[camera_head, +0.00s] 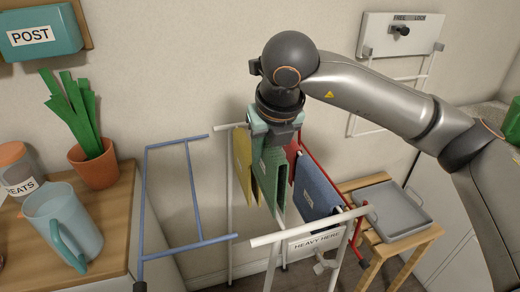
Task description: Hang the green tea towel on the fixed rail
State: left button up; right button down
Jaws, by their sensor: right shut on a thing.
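My right gripper (275,133) points down and is shut on the top of the green tea towel (269,176). The towel hangs folded below the jaws, between a yellow cloth (242,160) on its left and a blue cloth (316,192) on its right. They are over the white-framed rack, whose front white rail (310,226) is in plain view. The back rail is partly hidden by my gripper and the cloths. I cannot tell whether the green towel touches a rail. My left gripper is out of view.
A blue frame (187,141) sticks out on the rack's left, and a red bar (331,178) runs on its right. A "HEAVY HERE" label (317,242) is below the front rail. A grey tray (388,209) sits on a wooden stand. The counter holds a jug (62,222) and plant pot (94,164).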

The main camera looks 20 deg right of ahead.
jog(key=shift+f+b, duration=0.3)
jog(key=shift+f, duration=0.35)
jog(key=shift+f+b, duration=1.65)
notch_tip(320, 180, down, 2)
jog(key=shift+b, duration=0.9)
pick_arm(q)
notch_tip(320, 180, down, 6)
jog(key=b, duration=0.3)
pick_arm(e)
notch_tip(320, 180, down, 3)
jog(key=shift+f, duration=0.3)
jog(key=shift+f+b, duration=0.4)
jog(key=shift+b, duration=0.15)
jog(key=shift+f+b, duration=0.4)
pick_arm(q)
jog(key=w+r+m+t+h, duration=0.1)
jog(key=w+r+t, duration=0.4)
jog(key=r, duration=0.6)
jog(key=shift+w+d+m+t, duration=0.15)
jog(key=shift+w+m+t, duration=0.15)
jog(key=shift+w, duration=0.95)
pick_arm(e)
jog(key=shift+f, duration=0.25)
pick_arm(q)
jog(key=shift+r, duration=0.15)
